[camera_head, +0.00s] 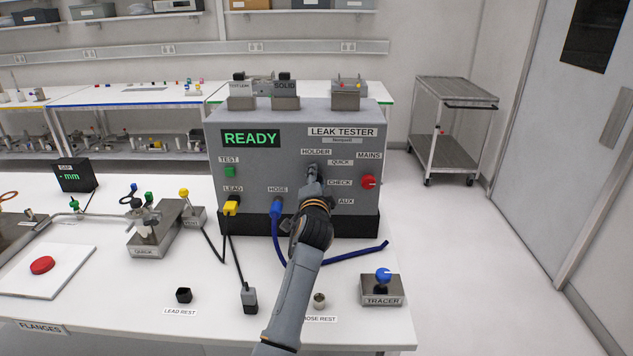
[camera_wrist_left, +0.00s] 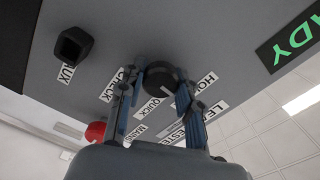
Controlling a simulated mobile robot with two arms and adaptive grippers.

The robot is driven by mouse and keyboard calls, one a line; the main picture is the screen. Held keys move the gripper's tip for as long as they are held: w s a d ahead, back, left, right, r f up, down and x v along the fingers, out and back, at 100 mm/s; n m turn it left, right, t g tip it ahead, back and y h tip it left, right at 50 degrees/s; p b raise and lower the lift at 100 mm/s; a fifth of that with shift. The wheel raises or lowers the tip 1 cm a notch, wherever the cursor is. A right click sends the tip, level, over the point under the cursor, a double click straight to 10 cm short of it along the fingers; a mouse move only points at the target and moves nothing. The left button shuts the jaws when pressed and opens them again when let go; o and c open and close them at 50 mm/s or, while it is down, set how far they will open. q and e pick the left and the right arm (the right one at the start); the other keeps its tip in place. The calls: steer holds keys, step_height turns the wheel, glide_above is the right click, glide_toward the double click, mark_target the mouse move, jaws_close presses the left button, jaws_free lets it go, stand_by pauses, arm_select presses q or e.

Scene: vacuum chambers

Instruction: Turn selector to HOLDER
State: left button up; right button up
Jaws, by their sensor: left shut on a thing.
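The leak tester (camera_head: 370,110) is a grey box on the white bench, and its screen reads READY. The dark round selector knob (camera_wrist_left: 160,73) sits on its front panel among the labels HOLDER (camera_head: 316,152), QUICK, CHECK and AUX. My left gripper (camera_head: 312,181) reaches up to the panel from the front. In the left wrist view the left gripper (camera_wrist_left: 156,92) has one finger on each side of the knob and is shut on it. In the head view the gripper hides most of the knob. I cannot tell clearly which label the knob points at. My right gripper is not in view.
A red MAINS knob (camera_head: 369,182) is close to the right of the selector. A blue hose (camera_head: 277,222) and a yellow lead plug (camera_head: 231,207) join the panel on the left. A TRACER block (camera_head: 381,290) stands at the front right. A cart (camera_head: 455,97) stands behind.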

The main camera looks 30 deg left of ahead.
arm_select(q)
steer(key=shift+f+n, duration=0.1)
steer(key=shift+n, duration=0.2)
stand_by(0.4)
steer(key=o, duration=1.2)
steer(key=v, duration=1.2)
steer(key=shift+s, duration=0.1)
